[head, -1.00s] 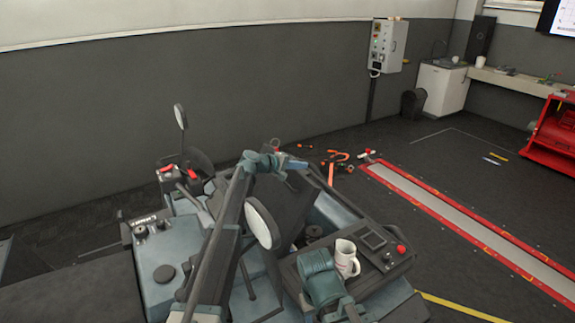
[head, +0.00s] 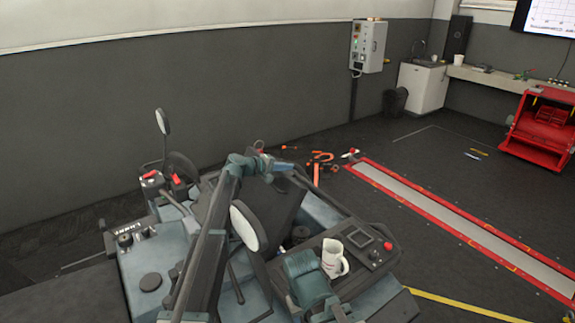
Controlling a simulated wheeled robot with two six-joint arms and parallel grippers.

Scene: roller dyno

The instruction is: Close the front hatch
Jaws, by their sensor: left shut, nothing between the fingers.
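A grey-blue vehicle (head: 148,268) with round mirrors fills the lower middle of the head view. A dark flat panel (head: 262,208) stands tilted in its middle, partly behind my arm. I cannot tell for sure whether this panel is the front hatch. My left gripper (head: 286,167) is shut and empty, at the panel's upper edge. I cannot tell whether it touches the panel. My right gripper is not visible.
A white mug (head: 333,258) stands on the vehicle's dark console (head: 352,238), close to my other arm's link. Orange-handled tools (head: 318,165) lie on the floor behind. A red-framed floor strip (head: 445,220) runs along the right. A control box (head: 368,45) stands by the wall.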

